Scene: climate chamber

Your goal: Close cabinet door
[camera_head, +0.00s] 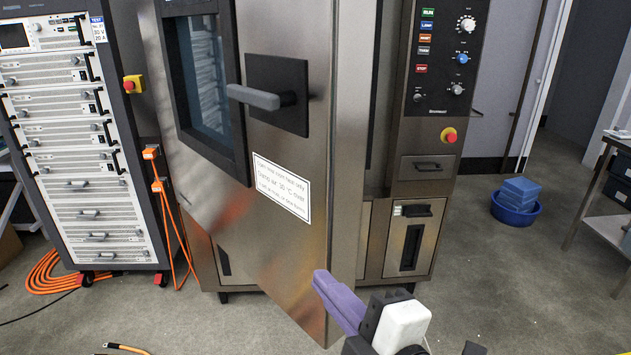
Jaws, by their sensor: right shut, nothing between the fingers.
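The steel cabinet door (300,130) stands partly open, its free edge swung out toward me. It has a window (205,80) at the left, a grey handle (253,97) on a black plate and a white label (281,188). The cabinet body (425,190) shows behind and to the right of the door. My right gripper (322,280) is at the bottom centre with purple fingers, shut and empty. Its fingertips are in front of the door's lower right edge; I cannot tell whether they touch it. My left gripper is out of view.
A blue basin (515,208) sits on the floor at the right, near a table (610,225). The floor between is open.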

